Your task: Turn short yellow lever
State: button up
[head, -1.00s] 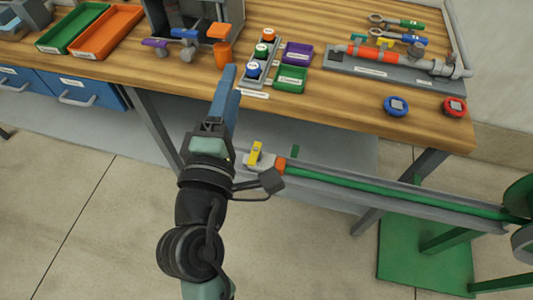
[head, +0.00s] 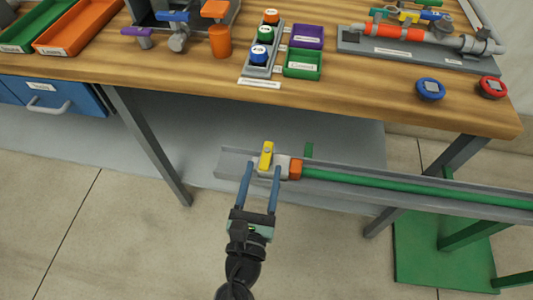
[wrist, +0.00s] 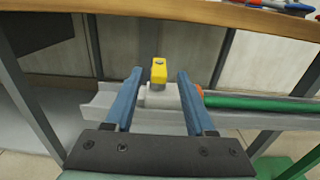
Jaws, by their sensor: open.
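The short yellow lever (head: 267,154) stands on a light grey valve body (head: 282,166) near the left end of a grey channel below the table. An orange collar and a green pipe join the valve on its right. In the wrist view the lever (wrist: 159,71) shows upright between and beyond my fingertips. My gripper (head: 262,172) is open, with its two blue fingers pointing at the valve, one on each side of the lever in the picture. In the wrist view my gripper (wrist: 159,80) holds nothing. I cannot tell whether a finger touches the valve.
The grey channel (head: 345,194) with the green pipe (head: 400,186) runs right, over a green stand (head: 440,240). The wooden tabletop (head: 350,98) overhangs behind, carrying buttons, trays and pipework. A small green tab (head: 309,150) stands right of the lever.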

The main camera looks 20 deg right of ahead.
aim_at(269, 142)
jog(key=x, duration=0.5)
grip_shut()
dwell(0.3)
